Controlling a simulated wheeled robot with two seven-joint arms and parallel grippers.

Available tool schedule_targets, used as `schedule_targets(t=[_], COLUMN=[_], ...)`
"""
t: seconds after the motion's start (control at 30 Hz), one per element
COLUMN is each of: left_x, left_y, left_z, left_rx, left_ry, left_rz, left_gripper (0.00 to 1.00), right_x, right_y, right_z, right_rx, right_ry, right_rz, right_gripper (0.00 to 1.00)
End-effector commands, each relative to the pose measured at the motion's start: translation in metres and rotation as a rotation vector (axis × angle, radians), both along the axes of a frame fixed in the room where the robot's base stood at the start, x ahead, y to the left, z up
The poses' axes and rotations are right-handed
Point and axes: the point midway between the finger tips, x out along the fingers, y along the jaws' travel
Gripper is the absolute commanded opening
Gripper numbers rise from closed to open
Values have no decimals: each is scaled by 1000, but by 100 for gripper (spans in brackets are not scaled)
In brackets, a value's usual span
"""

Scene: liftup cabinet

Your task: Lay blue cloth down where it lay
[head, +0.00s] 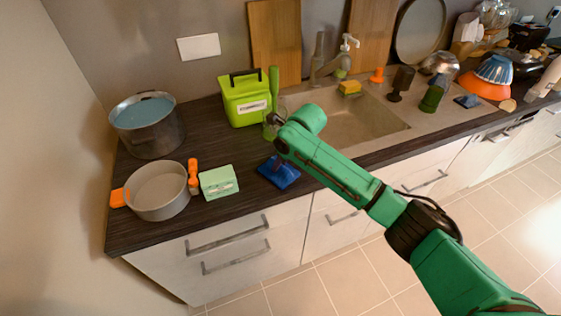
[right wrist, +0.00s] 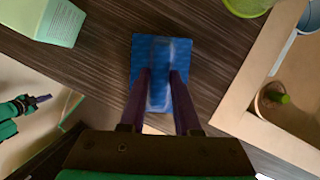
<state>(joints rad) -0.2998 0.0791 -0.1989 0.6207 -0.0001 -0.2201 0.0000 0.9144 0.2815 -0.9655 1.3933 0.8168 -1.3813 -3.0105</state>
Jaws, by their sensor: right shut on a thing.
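The blue cloth (head: 279,173) is at the front edge of the dark counter, right of the pale green box. In the right wrist view the cloth (right wrist: 147,50) is a blue rectangle with a raised, paler fold in its middle. My right gripper (right wrist: 160,78) is shut on this fold. The cloth is on the counter or just above it; I cannot tell which. In the head view the right arm hides the fingers. A green arm end with a dark finger, which looks like my left gripper (right wrist: 36,103), shows small at the right wrist view's left edge; its opening is unclear.
The pale green box (head: 219,182) and a pan with orange handles (head: 158,191) stand left of the cloth. A lime green container (head: 247,101) is behind it, and the sink (head: 345,122) is to the right. Bare counter (head: 215,137) lies behind the box.

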Motion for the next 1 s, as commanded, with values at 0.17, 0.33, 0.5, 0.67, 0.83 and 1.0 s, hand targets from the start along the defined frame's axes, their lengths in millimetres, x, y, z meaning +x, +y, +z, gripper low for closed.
schedule_targets(t=[0.17, 0.33, 0.5, 0.67, 0.83, 1.0], left_x=[0, 0, 0, 0, 0, 0], left_y=[0, 1, 0, 1, 1, 1], left_z=[-1, -1, 0, -5, -13, -18], left_rx=[1, 1, 1, 1, 1, 1], left_ry=[0, 0, 1, 1, 1, 1], left_rz=[0, 0, 0, -1, -2, -2], left_gripper=[0, 0, 0, 0, 0, 0], right_x=[0, 0, 0, -5, -19, -31], right_y=[0, 0, 0, -5, -17, -27], right_z=[-1, 0, 1, 20, 62, 99], right_rx=[0, 1, 1, 3, 1, 2], right_ry=[0, 1, 1, -4, -6, -3], right_rz=[0, 0, 0, 1, 1, 1], right_gripper=[54, 61, 61, 61, 61, 61])
